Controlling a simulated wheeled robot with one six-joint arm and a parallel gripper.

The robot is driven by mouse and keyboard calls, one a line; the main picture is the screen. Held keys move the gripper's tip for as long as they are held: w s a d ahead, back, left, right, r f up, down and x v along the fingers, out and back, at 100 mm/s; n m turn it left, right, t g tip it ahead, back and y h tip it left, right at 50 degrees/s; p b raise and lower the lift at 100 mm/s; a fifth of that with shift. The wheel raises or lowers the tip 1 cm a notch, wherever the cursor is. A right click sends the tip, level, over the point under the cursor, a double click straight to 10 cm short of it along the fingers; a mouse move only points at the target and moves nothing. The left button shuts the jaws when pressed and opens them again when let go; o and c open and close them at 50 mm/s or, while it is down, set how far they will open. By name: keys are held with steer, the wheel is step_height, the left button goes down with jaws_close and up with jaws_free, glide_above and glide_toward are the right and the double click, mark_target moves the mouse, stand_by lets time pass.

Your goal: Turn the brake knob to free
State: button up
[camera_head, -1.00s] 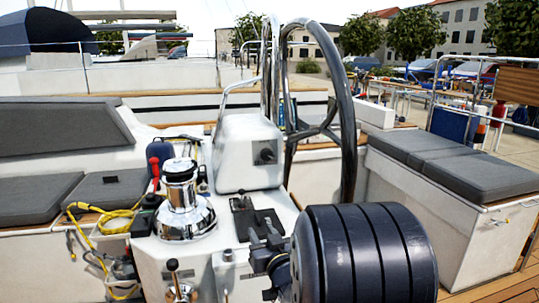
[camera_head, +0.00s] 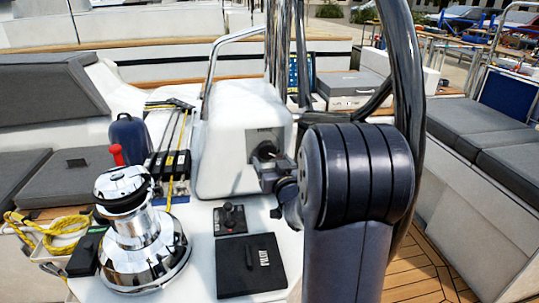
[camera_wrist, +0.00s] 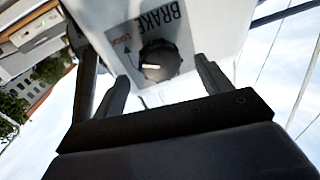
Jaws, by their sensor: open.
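The brake knob (camera_wrist: 160,60) is round and black with a white pointer mark, on a grey plate lettered BRAKE and LOCK. In the wrist view the lettering is upside down, and the word LOCK is red, left of the knob. In the head view the knob (camera_head: 266,150) is on the face of the white pedestal (camera_head: 232,140), partly hidden by my gripper. My gripper (camera_wrist: 161,70) is open, its fingers on either side of the knob in the wrist view. I cannot tell whether they touch it. In the head view my gripper (camera_head: 270,172) is at the pedestal face.
The dark steering wheel (camera_head: 405,70) rises right behind my arm. A chrome winch (camera_head: 140,240) stands at the left front. A joystick (camera_head: 230,216) and a black PILOT panel (camera_head: 250,265) lie below the pedestal. Grey cushions (camera_head: 455,135) line the right side.

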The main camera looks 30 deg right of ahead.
mark_target(269, 154)
steer(key=shift+w+d, duration=0.25)
steer(key=shift+w, duration=0.8)
steer(key=shift+w+d, duration=0.2)
steer(key=shift+w, duration=0.8)
steer(key=shift+c, duration=0.3)
steer(key=c, duration=0.9)
